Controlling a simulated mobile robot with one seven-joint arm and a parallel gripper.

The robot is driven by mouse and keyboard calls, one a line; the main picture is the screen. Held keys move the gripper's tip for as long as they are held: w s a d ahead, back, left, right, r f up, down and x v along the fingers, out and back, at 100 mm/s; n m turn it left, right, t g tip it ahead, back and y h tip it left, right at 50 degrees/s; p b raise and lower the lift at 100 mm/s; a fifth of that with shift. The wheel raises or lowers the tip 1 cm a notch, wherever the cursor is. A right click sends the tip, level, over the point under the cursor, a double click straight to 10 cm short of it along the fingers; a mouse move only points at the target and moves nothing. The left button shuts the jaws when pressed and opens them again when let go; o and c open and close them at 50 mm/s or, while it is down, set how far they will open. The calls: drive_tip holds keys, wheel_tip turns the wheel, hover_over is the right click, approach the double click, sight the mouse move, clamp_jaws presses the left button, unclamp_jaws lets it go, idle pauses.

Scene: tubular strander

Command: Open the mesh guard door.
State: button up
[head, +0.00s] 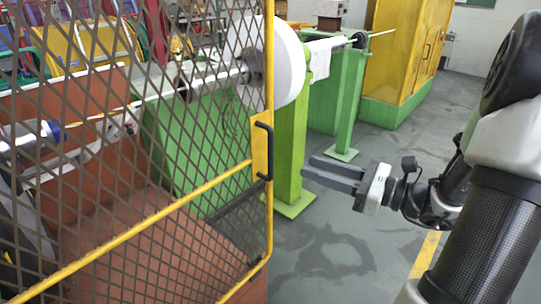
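The mesh guard door (130,140) fills the left half of the head view. It has a yellow tubular frame and diamond mesh. Its right upright stands near the middle of the picture, with a black handle (265,150) on a yellow plate. Whether the door is latched cannot be told. My gripper (306,168) is to the right of the handle and a little lower, apart from it. Its two grey fingers point left, with a gap between them and nothing held.
Behind the mesh are machine shafts and a green block. A green post stand (291,140) with a white drum (288,62) stands beyond the door's edge. A yellow cabinet (407,50) on a green base is at the back. Grey floor (330,245) is clear right of the door.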

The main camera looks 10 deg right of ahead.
drive_tip(key=b, duration=0.1)
hover_over(271, 179)
drive_tip(key=shift+w, duration=0.3)
clamp_jaws()
